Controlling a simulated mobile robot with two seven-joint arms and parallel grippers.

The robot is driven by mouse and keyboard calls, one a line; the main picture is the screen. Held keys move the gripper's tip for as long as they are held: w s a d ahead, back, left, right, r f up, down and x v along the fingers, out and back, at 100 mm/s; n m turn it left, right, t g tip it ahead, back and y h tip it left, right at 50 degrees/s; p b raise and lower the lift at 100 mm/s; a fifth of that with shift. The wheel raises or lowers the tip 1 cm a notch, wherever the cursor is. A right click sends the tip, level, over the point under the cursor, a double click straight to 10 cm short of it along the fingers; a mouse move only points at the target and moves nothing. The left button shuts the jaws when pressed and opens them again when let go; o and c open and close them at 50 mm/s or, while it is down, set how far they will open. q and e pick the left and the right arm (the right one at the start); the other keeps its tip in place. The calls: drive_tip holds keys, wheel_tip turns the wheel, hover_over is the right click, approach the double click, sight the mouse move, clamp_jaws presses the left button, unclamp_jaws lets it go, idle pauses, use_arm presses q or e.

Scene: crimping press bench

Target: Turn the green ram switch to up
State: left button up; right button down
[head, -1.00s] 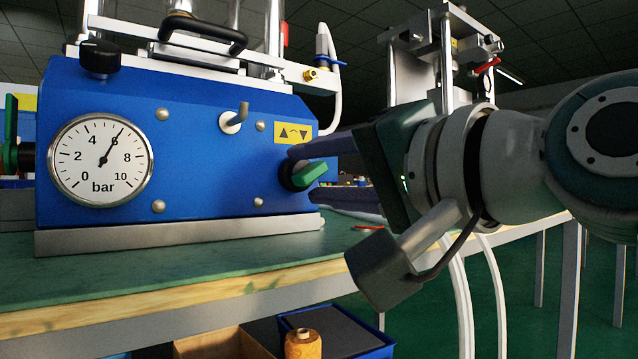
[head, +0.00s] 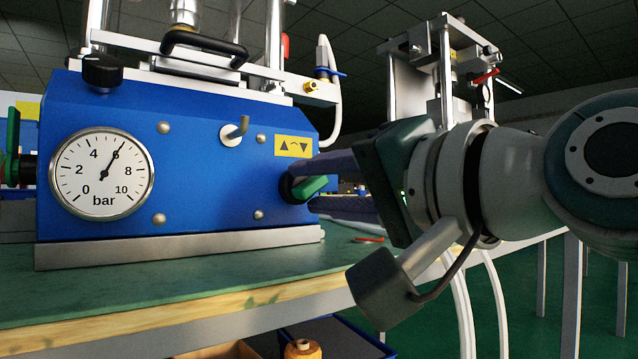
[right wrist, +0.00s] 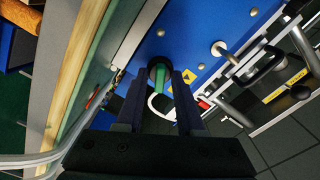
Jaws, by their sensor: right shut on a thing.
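The green ram switch (head: 310,187) is a small lever on a black round hub at the right end of the blue press front. In the head view it points right and slightly up, partly covered by a finger. My right gripper (head: 300,172) reaches in from the right, its dark fingers at the switch. In the right wrist view the green lever (right wrist: 158,78) sits between the two fingers (right wrist: 157,88), and the gripper is shut on it. The yellow label (head: 293,146) with up and down arrows is just above the switch. My left gripper is not in view.
The pressure gauge (head: 101,172) and a black knob (head: 102,70) are on the press's left. A bent metal peg (head: 236,130) sticks out of the front. The green bench top (head: 180,285) is clear before the press. A second press (head: 445,70) stands behind.

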drive_tip(key=shift+r+n+p, duration=0.2)
drive_tip(key=shift+n+p, duration=0.8)
drive_tip(key=shift+p, duration=0.15)
drive_tip(key=n+p, duration=0.7)
drive_tip(key=shift+n, duration=0.3)
drive_tip(key=shift+f+n+p, duration=0.1)
drive_tip(key=shift+n+p, duration=0.65)
drive_tip(key=shift+n, duration=0.35)
drive_tip(key=c, duration=0.9)
unclamp_jaws()
